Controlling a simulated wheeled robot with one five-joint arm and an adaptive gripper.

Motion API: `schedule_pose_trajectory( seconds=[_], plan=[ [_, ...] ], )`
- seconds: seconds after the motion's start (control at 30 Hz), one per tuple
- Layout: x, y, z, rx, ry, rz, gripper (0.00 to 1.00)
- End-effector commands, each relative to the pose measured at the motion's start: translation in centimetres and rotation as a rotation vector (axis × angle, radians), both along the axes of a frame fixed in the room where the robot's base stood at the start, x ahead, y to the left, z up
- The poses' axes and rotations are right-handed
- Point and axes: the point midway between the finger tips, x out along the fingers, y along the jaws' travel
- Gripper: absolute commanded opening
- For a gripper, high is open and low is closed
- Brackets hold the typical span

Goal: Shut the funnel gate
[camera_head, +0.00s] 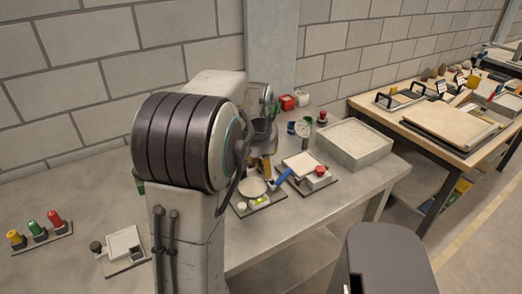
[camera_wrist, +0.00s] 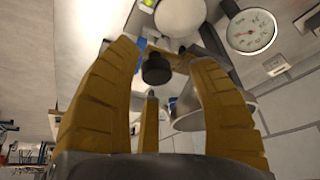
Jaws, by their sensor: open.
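A pale grey rounded body (camera_wrist: 190,118), which may be the funnel, lies behind the right finger and is partly hidden. The gate's plate and whether it is open cannot be made out. In the head view, my arm hides most of the funnel, and my gripper (camera_head: 266,165) shows only in part beside the arm.
A blue handle (camera_head: 282,179), a plate with a red knob (camera_head: 320,170) and a sand tray (camera_head: 388,153) are nearby. The bench front is mostly clear.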

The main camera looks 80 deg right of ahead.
Motion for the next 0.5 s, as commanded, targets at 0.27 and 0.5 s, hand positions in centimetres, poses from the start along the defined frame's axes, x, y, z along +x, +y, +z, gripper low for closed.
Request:
schedule_pose_trajectory(
  seconds=[0.27,0.5],
  plan=[
    [0.1,1.4,3.8,-0.006,0.000,0.000,0.53],
    [0.2,3.0,7.5,-0.005,0.001,0.001,0.53]
  ],
)
